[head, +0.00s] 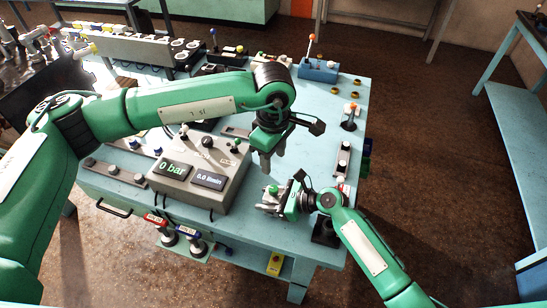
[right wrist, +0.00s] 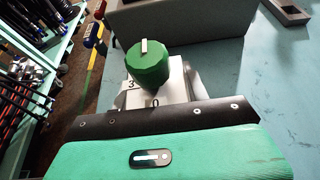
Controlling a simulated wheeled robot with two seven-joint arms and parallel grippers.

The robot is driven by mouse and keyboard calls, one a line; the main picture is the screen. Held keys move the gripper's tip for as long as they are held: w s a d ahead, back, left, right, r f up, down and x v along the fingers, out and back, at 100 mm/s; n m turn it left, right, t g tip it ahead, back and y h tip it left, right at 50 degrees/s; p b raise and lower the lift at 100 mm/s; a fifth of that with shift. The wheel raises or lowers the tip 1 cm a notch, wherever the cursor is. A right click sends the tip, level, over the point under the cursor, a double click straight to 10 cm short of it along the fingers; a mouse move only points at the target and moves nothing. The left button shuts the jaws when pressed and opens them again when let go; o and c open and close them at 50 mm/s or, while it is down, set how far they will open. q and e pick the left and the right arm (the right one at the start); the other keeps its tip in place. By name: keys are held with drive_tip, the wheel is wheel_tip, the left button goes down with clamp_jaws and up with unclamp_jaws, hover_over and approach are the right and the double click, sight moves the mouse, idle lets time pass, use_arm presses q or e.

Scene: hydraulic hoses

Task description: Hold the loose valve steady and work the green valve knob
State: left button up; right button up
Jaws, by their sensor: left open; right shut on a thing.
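The loose valve is a light grey block (right wrist: 168,88) with a green knob (right wrist: 148,66) on top, seen close in the right wrist view. The marks 3 and 0 show on the block, and a white pointer bar lies on the knob. In the head view the green knob (head: 272,189) is small, just right of the grey console. My right gripper (head: 272,206) is shut on the valve from the right; its fingers are mostly hidden in the wrist view. My left gripper (head: 265,162) points down, open and empty, above and behind the knob, apart from it.
Small fittings and a blue box (head: 318,70) stand farther back. The light-blue bench (head: 262,230) is bare in front.

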drive_tip(key=o, duration=1.3)
drive_tip(key=shift+d, duration=0.1)
drive_tip(key=v, duration=1.2)
